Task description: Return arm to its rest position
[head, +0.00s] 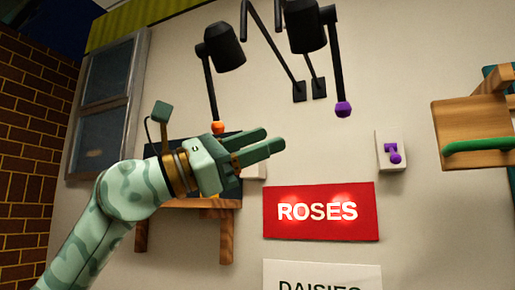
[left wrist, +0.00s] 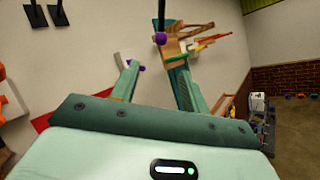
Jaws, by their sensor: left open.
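My left gripper (head: 276,141) is raised in front of the wall in the head view, its fingers pointing right. In the left wrist view its two fingers (left wrist: 155,70) stand apart with nothing between them, so it is open and empty. The mottled green left arm reaches up from the lower left. My right gripper is in neither view.
A red ROSES sign (head: 320,212) is below the gripper, with a DAISIES sign (head: 322,277) under it. Black arms hang above, tipped orange (head: 218,128) and purple (head: 343,109). A purple knob (head: 395,155) and wooden rack (head: 465,121) are right. A wooden table (head: 226,235) is behind.

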